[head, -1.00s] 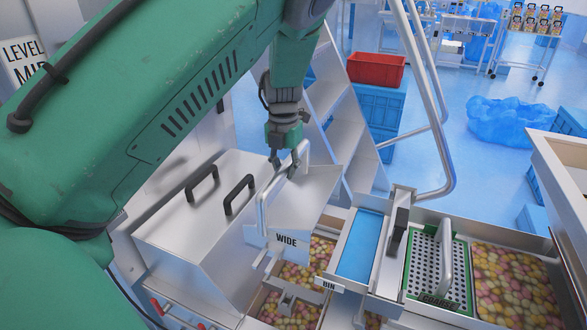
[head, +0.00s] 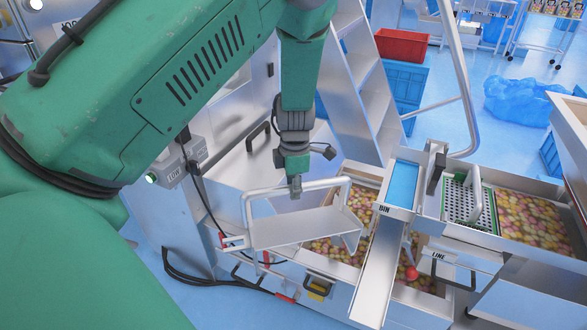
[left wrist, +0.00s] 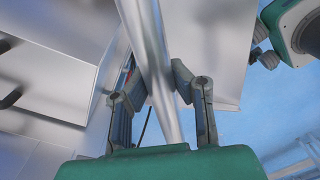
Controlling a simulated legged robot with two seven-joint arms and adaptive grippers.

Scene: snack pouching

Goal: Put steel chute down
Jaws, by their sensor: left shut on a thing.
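The steel chute (head: 300,228) is a bent bright metal sheet with a tubular loop handle. My left gripper (head: 294,190) is shut on the top bar of that handle, seen from above in the head view. The left wrist view shows the bar (left wrist: 153,80) running between the two fingers. My right gripper is not in view.
Candy-filled bins (head: 435,247) lie right of the chute. A long steel trough (head: 381,272) and a blue-lined slide marked BIN (head: 401,184) cross them. A perforated green-framed tray (head: 466,203) stands farther right. A red crate (head: 402,44) and blue crates stand behind.

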